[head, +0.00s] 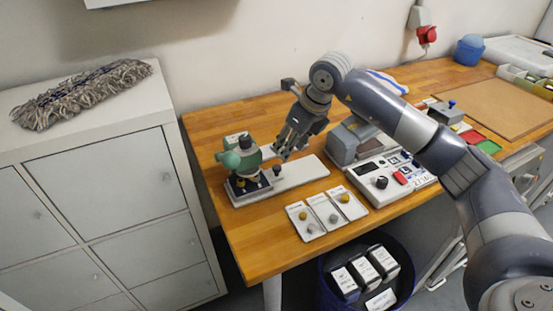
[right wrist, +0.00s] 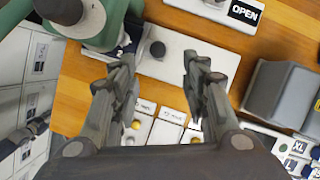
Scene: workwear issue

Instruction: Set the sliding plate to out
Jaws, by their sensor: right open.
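A green press-like device (head: 242,158) stands at the left end of a long white plate (head: 306,172) on the wooden table. A dark block sits under the device, and a black knob (head: 277,170) stands beside it on the plate. In the right wrist view the knob (right wrist: 157,49) lies ahead of and between my fingers, nearer the left one. I cannot tell which of these parts slides, nor its setting. My right gripper (head: 285,152) is open and empty above the plate, right of the green device. My left gripper is not in view.
An "OPEN" label (right wrist: 244,12) is behind the plate. Several small cards with knobs (head: 325,213) lie in front. A grey machine (head: 345,143) and a white control panel (head: 395,178) are to the right. A dark bin (head: 330,285) stands below the table edge.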

